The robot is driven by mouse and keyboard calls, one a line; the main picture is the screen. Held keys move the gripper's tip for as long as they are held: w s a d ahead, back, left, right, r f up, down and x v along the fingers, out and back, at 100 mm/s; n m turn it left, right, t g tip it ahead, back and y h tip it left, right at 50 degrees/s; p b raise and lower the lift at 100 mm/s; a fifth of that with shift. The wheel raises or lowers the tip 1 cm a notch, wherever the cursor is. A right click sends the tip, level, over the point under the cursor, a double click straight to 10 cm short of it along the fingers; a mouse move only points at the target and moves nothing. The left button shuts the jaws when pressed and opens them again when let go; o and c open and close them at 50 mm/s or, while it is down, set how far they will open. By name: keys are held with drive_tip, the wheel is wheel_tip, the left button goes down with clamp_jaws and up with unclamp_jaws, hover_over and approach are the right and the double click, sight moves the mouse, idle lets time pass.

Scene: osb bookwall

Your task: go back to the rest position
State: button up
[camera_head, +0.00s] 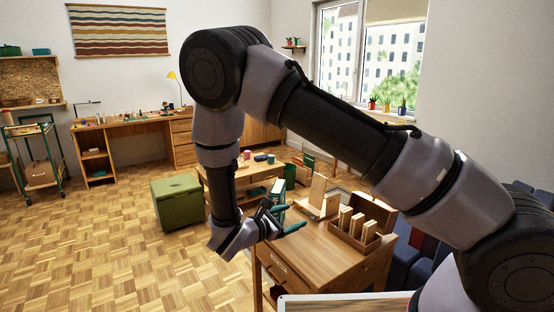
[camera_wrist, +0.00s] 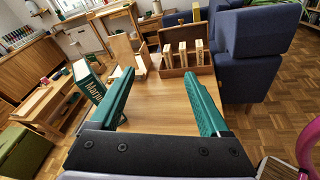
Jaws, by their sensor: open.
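My gripper (camera_head: 283,219) hangs at the left end of the wooden table (camera_head: 318,262), with its green-tipped fingers pointing right over the tabletop. In the wrist view my gripper (camera_wrist: 155,92) is open, its two green fingers wide apart with nothing between them. My arm spans the head view from the lower right to the upper middle and bends down to the gripper. A green book with lettering on its spine (camera_wrist: 88,80) stands just left of the left finger, apart from it as far as I can tell.
On the table are a wooden box with several upright blocks (camera_head: 354,228) and a wooden stand (camera_wrist: 126,55). A blue armchair (camera_wrist: 250,50) stands close on the right. A green storage cube (camera_head: 177,201) is on the parquet floor at the left, where the floor is clear.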

drive_tip(key=s+d+r+m+g+y, duration=0.2)
drive_tip(key=d+r+m+g, duration=0.3)
drive_tip(key=d+r+m, duration=0.3)
drive_tip(key=s+d+r+m+g+y, duration=0.25)
drive_tip(key=d+r+m+g, duration=0.3)
drive_tip(key=d+r, duration=0.3)
drive_tip(key=s+d+r+m+t+y, duration=0.2)
drive_tip(key=s+r+m, duration=0.4)
drive_tip(key=r, duration=0.3)
drive_tip(key=s+d+r+m+t+y, duration=0.2)
drive_tip(key=s+r+m+t+y, duration=0.2)
drive_tip(key=r+m, duration=0.4)
wheel_tip(320, 180, up, 2)
drive_tip(key=shift+s+d+r+y, duration=0.1)
drive_tip(key=shift+s+d+y, duration=0.05)
drive_tip(key=shift+s+y, duration=0.9)
